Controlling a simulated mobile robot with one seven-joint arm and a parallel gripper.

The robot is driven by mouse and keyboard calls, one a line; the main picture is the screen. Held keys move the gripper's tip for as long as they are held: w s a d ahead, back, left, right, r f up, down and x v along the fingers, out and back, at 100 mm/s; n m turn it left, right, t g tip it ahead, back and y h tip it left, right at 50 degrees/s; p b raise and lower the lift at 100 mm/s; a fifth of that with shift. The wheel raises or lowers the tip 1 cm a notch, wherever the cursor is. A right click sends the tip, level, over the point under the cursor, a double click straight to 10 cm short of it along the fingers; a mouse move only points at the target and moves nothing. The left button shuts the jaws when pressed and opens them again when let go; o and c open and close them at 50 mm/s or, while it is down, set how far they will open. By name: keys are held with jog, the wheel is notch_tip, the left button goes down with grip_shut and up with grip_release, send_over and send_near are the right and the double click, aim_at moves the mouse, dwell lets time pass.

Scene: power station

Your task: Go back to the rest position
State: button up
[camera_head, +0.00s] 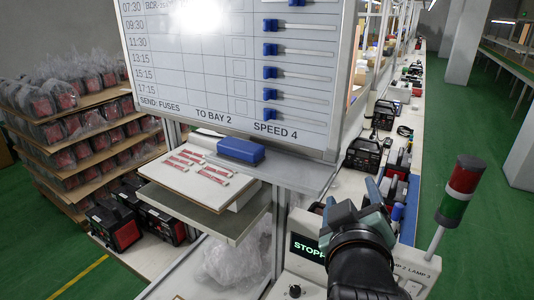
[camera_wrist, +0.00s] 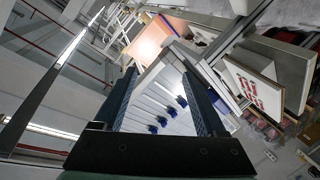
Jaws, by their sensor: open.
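My gripper (camera_head: 351,194) is raised at the lower right of the head view, in front of the whiteboard's lower right side and above the control box (camera_head: 305,249) with the lit "STOP" display. Part of that display is hidden behind my wrist. In the wrist view my gripper (camera_wrist: 159,75) shows two dark fingers spread apart with nothing between them. The whiteboard (camera_head: 200,60) with blue sliders shows beyond the fingers.
A red, white and green signal lamp (camera_head: 460,190) stands close right of my gripper. A shelf with a white board (camera_head: 180,180), red-white labels and a blue eraser (camera_head: 241,150) lies left. Black-red devices (camera_head: 364,153) line the bench behind. Green floor is free at right.

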jog(key=s+a+r+m+t+y+b, duration=0.15)
jog(key=a+r+t, duration=0.4)
jog(key=r, duration=0.65)
jog(key=s+a+r+m+t+y+b, duration=0.1)
jog(key=s+a+r+t, duration=0.2)
jog(key=r, duration=0.4)
jog(key=s+a+r+m+t+y, duration=0.2)
jog(key=s+a+r+t, duration=0.1)
jog(key=s+a+r, duration=0.2)
jog(key=s+r, duration=0.2)
jog(key=s, duration=0.1)
jog(key=shift+s+a+t+b, duration=0.2)
jog(key=shift+a+t+b, duration=0.15)
jog(key=shift+w, duration=0.1)
jog(key=shift+c, duration=0.2)
